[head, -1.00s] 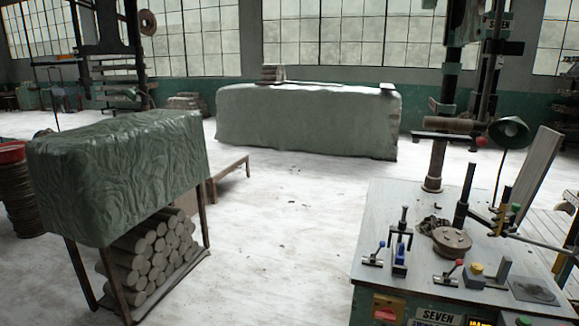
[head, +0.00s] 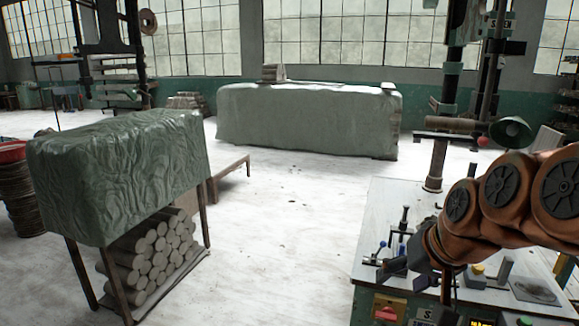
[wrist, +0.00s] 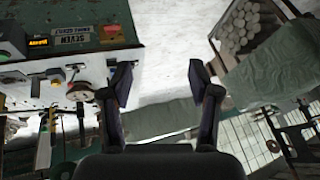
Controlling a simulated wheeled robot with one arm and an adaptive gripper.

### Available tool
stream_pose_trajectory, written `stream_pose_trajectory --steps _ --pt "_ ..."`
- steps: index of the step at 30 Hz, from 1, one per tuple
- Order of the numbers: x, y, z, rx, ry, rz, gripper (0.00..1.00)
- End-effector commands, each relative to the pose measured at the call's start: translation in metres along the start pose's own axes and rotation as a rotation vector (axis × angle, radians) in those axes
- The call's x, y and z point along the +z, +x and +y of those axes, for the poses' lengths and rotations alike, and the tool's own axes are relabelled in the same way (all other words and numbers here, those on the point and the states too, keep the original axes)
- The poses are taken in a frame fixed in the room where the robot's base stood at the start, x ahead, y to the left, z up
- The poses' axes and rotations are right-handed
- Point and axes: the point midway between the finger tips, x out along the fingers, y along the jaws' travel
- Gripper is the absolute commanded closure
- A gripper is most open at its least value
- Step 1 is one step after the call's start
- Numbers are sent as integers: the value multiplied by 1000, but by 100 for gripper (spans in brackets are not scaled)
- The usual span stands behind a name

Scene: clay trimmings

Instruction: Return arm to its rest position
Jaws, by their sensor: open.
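My arm reaches in from the right of the head view, with its orange-brown links over the machine table (head: 388,210). My gripper (head: 428,285) hangs in front of the table and covers part of its top and front. In the wrist view my gripper (wrist: 161,80) is open, with its two dark fingers spread apart. Nothing is between the fingers; pale floor shows through the gap. The machine table (wrist: 62,82) is left of the fingers in that view, which appears turned over.
A draped rack (head: 120,170) with stacked clay cylinders (head: 150,255) stands at left. A long covered block (head: 305,120) stands at the back. A green lamp (head: 512,132) is beyond my arm. The floor (head: 285,230) between them is open.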

Motion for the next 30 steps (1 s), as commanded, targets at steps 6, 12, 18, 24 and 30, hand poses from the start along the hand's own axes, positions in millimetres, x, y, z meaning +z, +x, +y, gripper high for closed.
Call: stream_pose_trajectory --steps 6,12,18,24,30 --pt "134 31 6 103 -87 -312 39" --pt "227 32 32 196 -125 -531 39" --pt "266 27 46 241 -135 -624 39" --pt "269 26 46 245 -135 -632 39" --pt "268 27 46 244 -135 -631 39"
